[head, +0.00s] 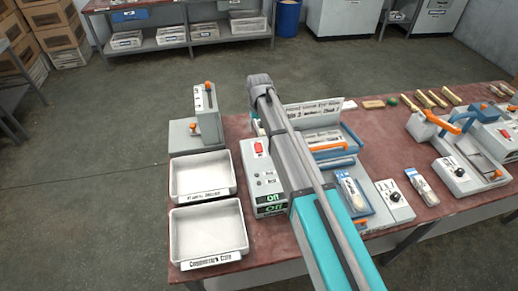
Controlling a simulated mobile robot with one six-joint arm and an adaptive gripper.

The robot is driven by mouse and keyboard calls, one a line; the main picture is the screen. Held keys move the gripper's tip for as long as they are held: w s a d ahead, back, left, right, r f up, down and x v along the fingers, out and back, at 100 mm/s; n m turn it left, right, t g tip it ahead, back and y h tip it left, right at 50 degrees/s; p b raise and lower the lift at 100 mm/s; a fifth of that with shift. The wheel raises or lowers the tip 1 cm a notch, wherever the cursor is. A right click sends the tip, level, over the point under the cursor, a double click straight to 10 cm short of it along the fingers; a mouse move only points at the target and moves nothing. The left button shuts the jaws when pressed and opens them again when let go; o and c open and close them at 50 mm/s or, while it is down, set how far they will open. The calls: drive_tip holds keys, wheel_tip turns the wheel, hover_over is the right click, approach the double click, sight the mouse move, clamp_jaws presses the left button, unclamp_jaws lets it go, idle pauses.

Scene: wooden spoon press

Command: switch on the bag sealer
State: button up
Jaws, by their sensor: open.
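A grey control box (262,180) with a red switch (258,148) on its top stands near the left end of the table. Small knobs or buttons sit below the switch, and its green front displays appear to read "Off". Next to it on the right is a blue-framed unit with an orange bar (329,146), partly hidden behind my arm. I take these to be the bag sealer, but cannot read a name on them. My arm crosses over them from the bottom of the view. My gripper is not visible; the arm hides part of the area.
Two white trays (207,264) stand at the table's left end, with a grey device (207,115) behind them. A bagged spoon (421,186) lies beside a small knob box (395,201). An orange-handled press (437,122) stands at right. Wooden pieces (437,98) lie along the back.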

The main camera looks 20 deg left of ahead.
sight(259, 147)
drive_tip(key=shift+f+b, duration=5.05)
drive_tip(key=shift+f, duration=0.25)
